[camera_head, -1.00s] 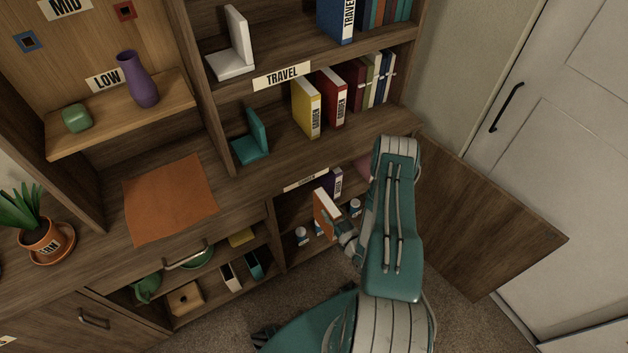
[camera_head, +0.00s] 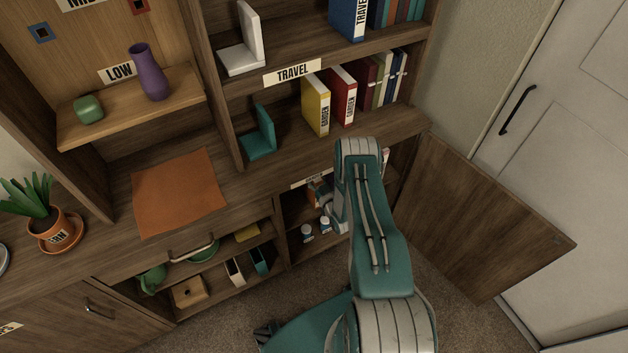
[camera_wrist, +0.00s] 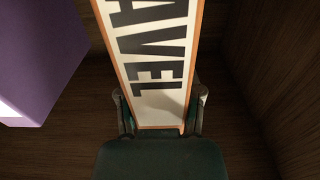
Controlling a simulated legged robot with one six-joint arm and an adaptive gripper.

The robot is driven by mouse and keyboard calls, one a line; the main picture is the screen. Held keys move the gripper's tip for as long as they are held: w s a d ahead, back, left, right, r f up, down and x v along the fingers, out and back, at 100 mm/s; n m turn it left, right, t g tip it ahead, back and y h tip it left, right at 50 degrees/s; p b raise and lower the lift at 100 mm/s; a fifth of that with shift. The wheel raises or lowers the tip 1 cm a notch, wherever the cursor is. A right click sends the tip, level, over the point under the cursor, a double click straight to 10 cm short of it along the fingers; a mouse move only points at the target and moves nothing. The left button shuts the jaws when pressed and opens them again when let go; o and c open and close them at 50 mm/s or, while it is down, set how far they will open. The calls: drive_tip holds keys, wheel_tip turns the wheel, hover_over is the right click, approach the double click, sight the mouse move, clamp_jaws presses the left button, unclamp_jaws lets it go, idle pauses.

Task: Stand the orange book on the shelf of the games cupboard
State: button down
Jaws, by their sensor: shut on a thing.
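The orange book (camera_wrist: 160,60) is between the fingers of my gripper (camera_wrist: 161,104) in the wrist view, its white spine label reading "AVEL" in the visible part. In the head view only a small piece of the orange book (camera_head: 316,190) shows, inside the mouth of the open cupboard (camera_head: 281,235). My arm hides most of the gripper and the right part of the cupboard inside. A purple book (camera_wrist: 35,50) stands left of the orange book in the wrist view, with a gap between them. Dark wooden walls surround both.
The cupboard door (camera_head: 490,220) stands open to the right. Small white-and-blue jars (camera_head: 307,232) sit low in the cupboard. Above are a yellow book (camera_head: 316,105), a red book (camera_head: 342,95) and a teal bookend (camera_head: 260,135). An orange mat (camera_head: 178,192) lies on the counter.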

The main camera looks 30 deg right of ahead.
drive_tip(key=shift+w+d+f, duration=0.1)
drive_tip(key=shift+f, duration=0.4)
drive_tip(key=shift+c, duration=1.3)
unclamp_jaws()
drive_tip(key=shift+f, duration=0.1)
drive_tip(key=s, duration=1.2)
drive_tip(key=shift+d, duration=0.2)
drive_tip(key=shift+s, duration=0.1)
